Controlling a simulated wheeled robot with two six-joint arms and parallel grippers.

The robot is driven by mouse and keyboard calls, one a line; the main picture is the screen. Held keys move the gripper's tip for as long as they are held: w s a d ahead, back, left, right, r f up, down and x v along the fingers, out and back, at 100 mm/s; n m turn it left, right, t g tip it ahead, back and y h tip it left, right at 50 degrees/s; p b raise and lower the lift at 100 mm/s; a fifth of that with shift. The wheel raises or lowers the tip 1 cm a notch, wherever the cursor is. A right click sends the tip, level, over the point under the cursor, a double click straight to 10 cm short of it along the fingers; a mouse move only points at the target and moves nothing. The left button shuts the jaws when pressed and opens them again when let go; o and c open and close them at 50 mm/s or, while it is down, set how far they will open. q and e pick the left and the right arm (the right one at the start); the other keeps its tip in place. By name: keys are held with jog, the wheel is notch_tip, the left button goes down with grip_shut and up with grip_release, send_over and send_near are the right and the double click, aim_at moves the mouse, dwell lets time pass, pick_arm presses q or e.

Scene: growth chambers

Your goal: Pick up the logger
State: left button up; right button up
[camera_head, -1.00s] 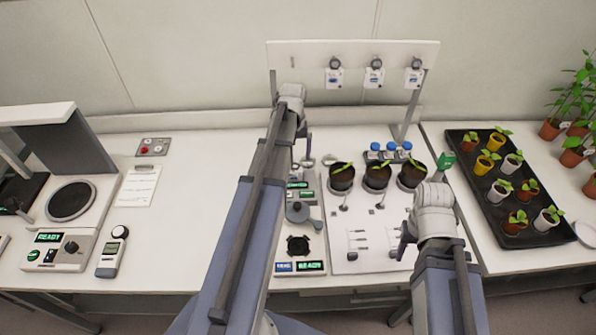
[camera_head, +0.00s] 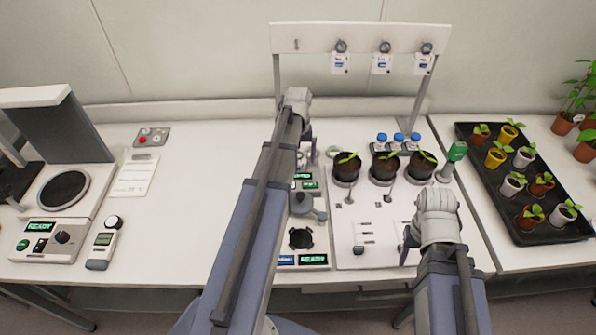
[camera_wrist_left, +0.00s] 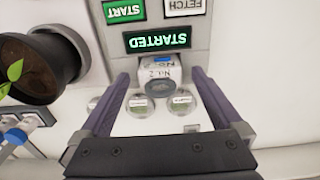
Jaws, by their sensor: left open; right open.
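A small white logger (camera_wrist_left: 158,72) with a "No. 2" label and a round grey end sits on a grey panel in the left wrist view, below a green "STARTED" display (camera_wrist_left: 157,39). My left gripper (camera_wrist_left: 172,82) is open, its two fingers on either side of the logger with gaps visible. In the head view my left gripper (camera_head: 305,145) points down behind the bench devices, and its arm hides the logger. My right gripper (camera_head: 405,243) is open and empty over the front of a white panel. Three similar tagged units, one at the left (camera_head: 340,62), hang on a rack.
The white rack (camera_head: 360,35) stands behind. Potted seedlings (camera_head: 346,168) and blue-capped bottles (camera_head: 399,138) are to the right of my left gripper. A dark plant tray (camera_head: 525,225) is further right. A handheld meter (camera_head: 103,243) and a balance (camera_head: 62,190) are left.

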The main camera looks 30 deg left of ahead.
pick_arm(q)
jog(key=shift+f+b, duration=0.3)
jog(key=shift+f, duration=0.45)
pick_arm(e)
jog(key=shift+f, duration=0.8)
pick_arm(q)
jog(key=shift+r, duration=0.1)
pick_arm(e)
jog(key=shift+r, duration=0.1)
pick_arm(q)
grip_shut()
jog(key=shift+r, duration=0.15)
pick_arm(e)
jog(key=shift+r, duration=0.15)
pick_arm(q)
notch_tip(320, 180, up, 10)
jog(key=p, duration=1)
pick_arm(e)
notch_tip(320, 180, up, 10)
